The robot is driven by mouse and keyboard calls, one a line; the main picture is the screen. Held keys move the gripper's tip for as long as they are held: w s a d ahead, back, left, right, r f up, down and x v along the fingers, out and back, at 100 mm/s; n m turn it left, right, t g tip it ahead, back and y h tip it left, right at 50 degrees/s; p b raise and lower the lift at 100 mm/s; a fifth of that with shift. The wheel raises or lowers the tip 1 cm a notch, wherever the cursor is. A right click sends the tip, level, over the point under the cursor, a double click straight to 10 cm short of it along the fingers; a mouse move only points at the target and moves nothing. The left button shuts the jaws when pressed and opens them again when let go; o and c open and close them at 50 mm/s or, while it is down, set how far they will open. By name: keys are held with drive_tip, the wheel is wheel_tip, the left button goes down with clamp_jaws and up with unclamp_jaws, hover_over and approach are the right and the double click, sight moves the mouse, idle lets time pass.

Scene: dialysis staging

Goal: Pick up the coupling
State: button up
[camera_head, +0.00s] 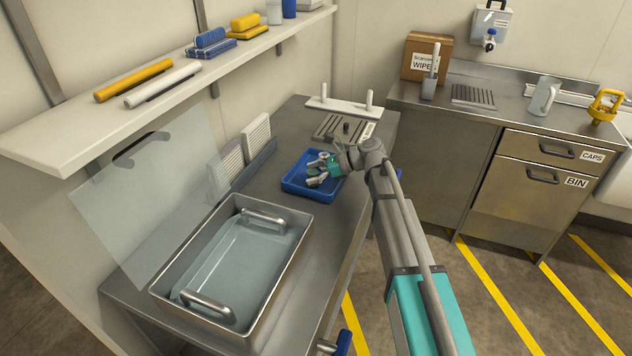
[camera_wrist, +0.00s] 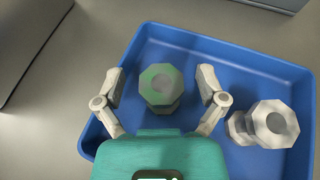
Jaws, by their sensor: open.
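A blue tray (camera_wrist: 185,37) holds two grey fittings with octagonal tops, either of which could be the coupling. One coupling-like fitting (camera_wrist: 160,86), with a green-tinted ring on top, stands between the spread fingers of my gripper (camera_wrist: 161,82). Gaps show between it and both fingers. The other fitting (camera_wrist: 274,123), plain grey with a second rounded part beside it, lies to the right, outside the fingers. In the head view, my gripper (camera_head: 319,169) is low over the blue tray (camera_head: 297,190); the fittings are hard to tell from the fingers there.
A slotted plate (camera_head: 330,128) and a white rack with two posts (camera_head: 340,108) are behind the tray. A shelf (camera_head: 60,134) overhangs at left.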

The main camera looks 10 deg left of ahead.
idle(0.5)
drive_tip(key=c, duration=1.1)
